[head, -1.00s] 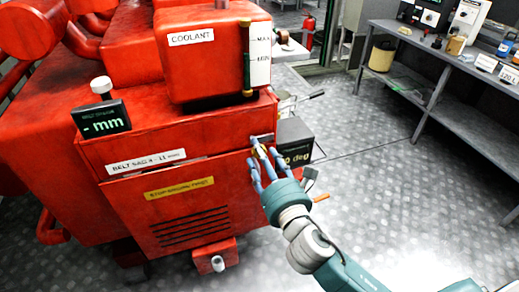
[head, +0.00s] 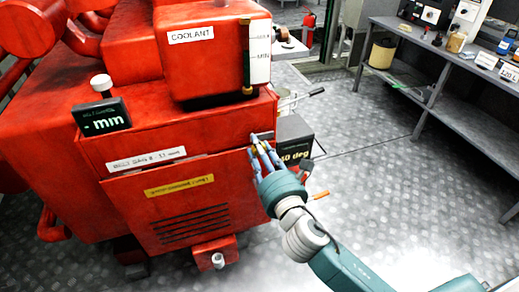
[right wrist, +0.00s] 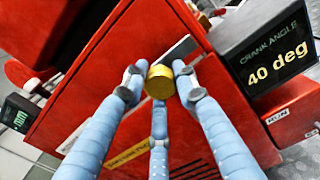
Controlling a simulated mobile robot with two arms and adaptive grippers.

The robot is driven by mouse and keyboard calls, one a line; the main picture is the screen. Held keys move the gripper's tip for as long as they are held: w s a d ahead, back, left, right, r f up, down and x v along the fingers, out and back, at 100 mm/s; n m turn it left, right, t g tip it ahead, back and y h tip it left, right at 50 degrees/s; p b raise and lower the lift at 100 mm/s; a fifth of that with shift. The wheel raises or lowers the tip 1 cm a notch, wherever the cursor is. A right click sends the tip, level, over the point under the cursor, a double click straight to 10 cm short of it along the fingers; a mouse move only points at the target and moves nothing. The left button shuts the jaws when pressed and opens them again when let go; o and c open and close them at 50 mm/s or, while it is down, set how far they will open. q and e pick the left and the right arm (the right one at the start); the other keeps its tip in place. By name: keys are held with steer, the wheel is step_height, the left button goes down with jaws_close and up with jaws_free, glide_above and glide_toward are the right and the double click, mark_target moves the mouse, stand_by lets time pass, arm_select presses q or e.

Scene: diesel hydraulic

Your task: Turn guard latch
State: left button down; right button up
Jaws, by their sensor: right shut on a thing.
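The guard latch is a brass knob (right wrist: 160,82) with a dark grey lever (right wrist: 178,50), on the upper right of the red guard panel (head: 185,212). My right gripper (right wrist: 160,88) is shut on the brass knob, with two blue fingers at its sides and one below. In the head view the right gripper (head: 258,150) covers most of the latch at the panel's top right corner. The left gripper is not in view.
A crank angle display (right wrist: 265,55) reading 40 deg stands just right of the latch. A coolant tank (head: 215,60) is above. A belt tension display (head: 102,115) sits at the left. A grey workbench (head: 430,60) is at the right, with open floor between.

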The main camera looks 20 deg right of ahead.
steer(key=m+p, duration=0.1)
steer(key=m, duration=0.7)
steer(key=m+p, duration=0.1)
steer(key=m, duration=0.4)
steer(key=shift+f+m+p, duration=0.1)
steer(key=shift+m+p, duration=0.35)
steer(key=shift+m, duration=1.85)
steer(key=o, duration=1.2)
steer(key=shift+c, duration=0.2)
steer(key=shift+s, duration=0.1)
steer(key=s, duration=1.2)
steer(key=shift+d, duration=0.25)
